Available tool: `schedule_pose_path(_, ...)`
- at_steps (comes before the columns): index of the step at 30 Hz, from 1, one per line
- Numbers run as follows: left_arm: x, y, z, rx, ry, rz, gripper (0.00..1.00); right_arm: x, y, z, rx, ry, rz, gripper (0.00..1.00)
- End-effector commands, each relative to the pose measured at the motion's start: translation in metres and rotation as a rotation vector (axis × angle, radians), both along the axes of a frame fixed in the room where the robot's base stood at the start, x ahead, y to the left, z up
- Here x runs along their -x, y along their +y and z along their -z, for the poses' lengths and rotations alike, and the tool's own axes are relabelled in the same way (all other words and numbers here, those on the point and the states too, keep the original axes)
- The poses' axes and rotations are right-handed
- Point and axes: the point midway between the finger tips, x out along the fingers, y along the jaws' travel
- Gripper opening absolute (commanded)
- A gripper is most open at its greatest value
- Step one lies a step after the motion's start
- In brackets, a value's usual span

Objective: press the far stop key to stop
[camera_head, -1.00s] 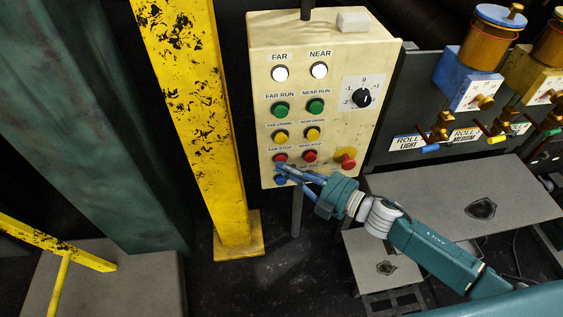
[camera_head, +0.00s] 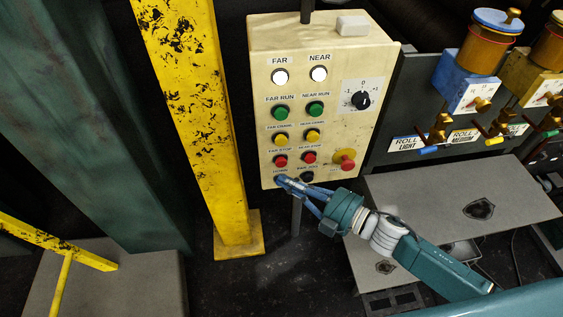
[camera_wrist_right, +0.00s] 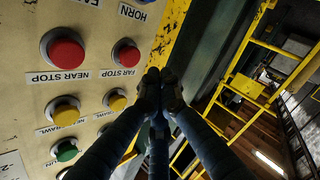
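The far stop key (camera_head: 280,160) is a red round button on the left side of the cream control box, labelled FAR STOP. It also shows in the right wrist view (camera_wrist_right: 126,53). My right gripper (camera_head: 281,181) has its blue fingers just below the key, over the bottom-left button. In the right wrist view its dark fingertips (camera_wrist_right: 160,82) are together, with nothing between them, beside the far stop key in the picture and apart from it. Whether the fingertips touch the panel cannot be told. My left gripper is not in view.
The near stop key (camera_head: 309,157) is a similar red button beside it. A black button (camera_head: 306,177) and a red mushroom knob on yellow (camera_head: 346,160) are close by. A yellow post (camera_head: 200,120) stands left of the control box (camera_head: 335,60). A grey table (camera_head: 440,200) is at right.

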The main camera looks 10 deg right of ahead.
Motion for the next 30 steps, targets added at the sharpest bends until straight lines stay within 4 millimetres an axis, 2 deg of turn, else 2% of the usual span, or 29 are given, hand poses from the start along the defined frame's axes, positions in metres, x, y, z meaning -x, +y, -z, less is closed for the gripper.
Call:
schedule_pose_path(3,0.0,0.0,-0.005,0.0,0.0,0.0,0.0,0.013,0.0,0.0,0.0,0.002,0.0,0.0)
schedule_pose_path(9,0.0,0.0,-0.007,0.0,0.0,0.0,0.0,0.026,-0.001,-0.001,0.0,0.0,0.0,0.0)
schedule_pose_path(30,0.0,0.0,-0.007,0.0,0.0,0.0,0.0,0.027,-0.001,0.0,0.001,-0.001,0.0,0.0)
